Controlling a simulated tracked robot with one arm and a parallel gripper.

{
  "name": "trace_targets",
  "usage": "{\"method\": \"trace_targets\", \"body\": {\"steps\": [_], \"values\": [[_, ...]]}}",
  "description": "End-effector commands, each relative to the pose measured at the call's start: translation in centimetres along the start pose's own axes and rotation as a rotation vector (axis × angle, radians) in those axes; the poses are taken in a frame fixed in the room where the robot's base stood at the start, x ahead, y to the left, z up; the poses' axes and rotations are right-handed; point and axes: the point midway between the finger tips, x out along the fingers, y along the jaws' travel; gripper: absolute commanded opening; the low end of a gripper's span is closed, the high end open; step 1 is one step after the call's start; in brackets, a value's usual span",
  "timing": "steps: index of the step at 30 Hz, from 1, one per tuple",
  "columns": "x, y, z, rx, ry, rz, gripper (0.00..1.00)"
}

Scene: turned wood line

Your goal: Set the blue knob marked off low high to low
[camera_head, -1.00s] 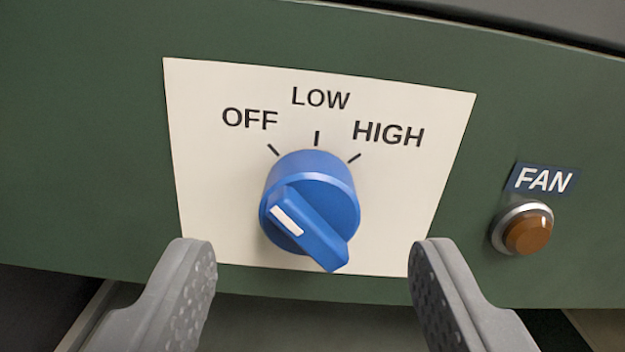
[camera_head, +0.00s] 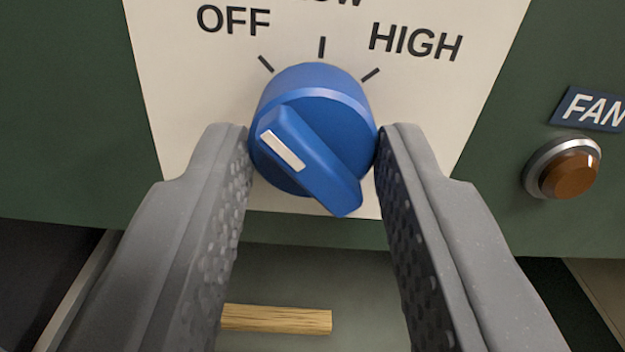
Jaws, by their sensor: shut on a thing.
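The blue knob (camera_head: 315,120) is on a cream label plate (camera_head: 180,90) on a green panel. Its raised grip bar tilts to the upper left, and the white mark (camera_head: 283,151) on it points toward the OFF tick. The LOW tick (camera_head: 322,47) is straight above the knob and the HIGH tick is at its upper right. The word LOW is partly cut off by the top edge of the picture. My gripper (camera_head: 314,145) has one finger on each side of the knob, shut on its round body.
An amber FAN lamp (camera_head: 569,174) in a metal ring sits on the panel to the right, clear of my right finger. A light wooden piece (camera_head: 276,319) lies below the panel, seen between my fingers.

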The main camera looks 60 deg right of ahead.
Motion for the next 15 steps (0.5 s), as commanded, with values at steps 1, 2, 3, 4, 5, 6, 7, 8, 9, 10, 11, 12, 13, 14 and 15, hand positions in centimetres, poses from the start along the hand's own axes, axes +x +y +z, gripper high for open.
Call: {"method": "trace_targets", "body": {"steps": [1,2,3,4,5,6,7,8,9,10,11,12,13,14,15], "values": [[0.12,-0.1,-0.14,0.007,0.003,-0.004,0.09],[0.17,-0.08,-0.15,0.014,0.004,-0.004,0.09],[0.21,-0.04,-0.15,0.025,0.004,-0.004,0.09],[0.23,-0.02,-0.16,0.035,0.004,-0.003,0.09],[0.25,0.0,-0.15,0.046,0.004,-0.003,0.09],[0.28,0.02,-0.16,0.065,0.004,-0.002,0.09],[0.29,0.03,-0.16,0.081,0.004,-0.002,0.09],[0.3,0.05,-0.15,0.097,0.005,-0.002,0.09],[0.31,0.07,-0.15,0.123,0.005,-0.002,0.09],[0.33,0.09,-0.14,0.143,0.005,-0.001,0.09],[0.35,0.11,-0.1,0.167,0.004,-0.001,0.09],[0.33,0.1,-0.09,0.198,0.003,-0.001,0.09],[0.31,0.07,-0.08,0.222,0.003,-0.002,0.09],[0.33,0.1,-0.05,0.248,0.003,-0.001,0.09],[0.34,0.13,-0.03,0.283,0.002,0.0,0.09]]}}
